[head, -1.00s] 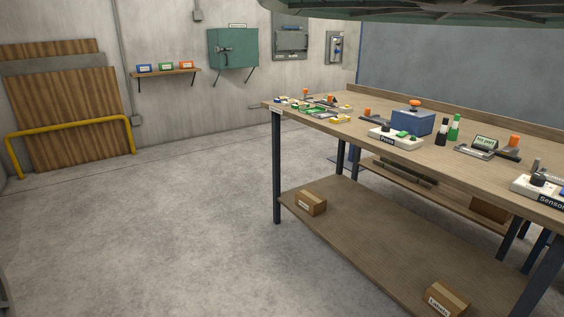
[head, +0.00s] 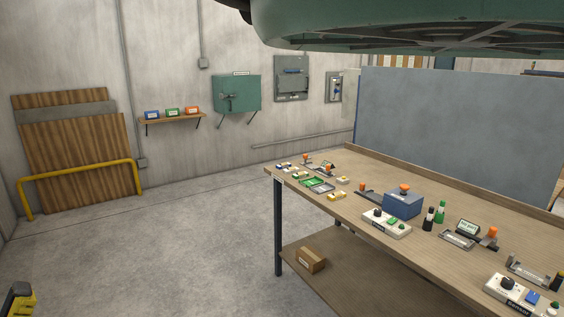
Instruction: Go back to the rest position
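My gripper is not in the head view, so its state and any held thing are hidden. The wooden workbench (head: 345,163) stands at the right on dark legs. On it are a blue box with an orange knob (head: 403,203), a white control panel with a green button (head: 386,222), and a black and a green bottle (head: 440,212). Another white panel (head: 515,295) sits at the near right. Several small coloured parts (head: 312,182) lie at the bench's far left end.
The concrete floor (head: 160,235) left of the bench is clear. A cardboard box (head: 311,259) sits on the lower shelf. A yellow rail (head: 80,169) guards wooden panels by the wall. A green cabinet (head: 237,94) hangs there. A yellow-black object (head: 21,300) shows at bottom left.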

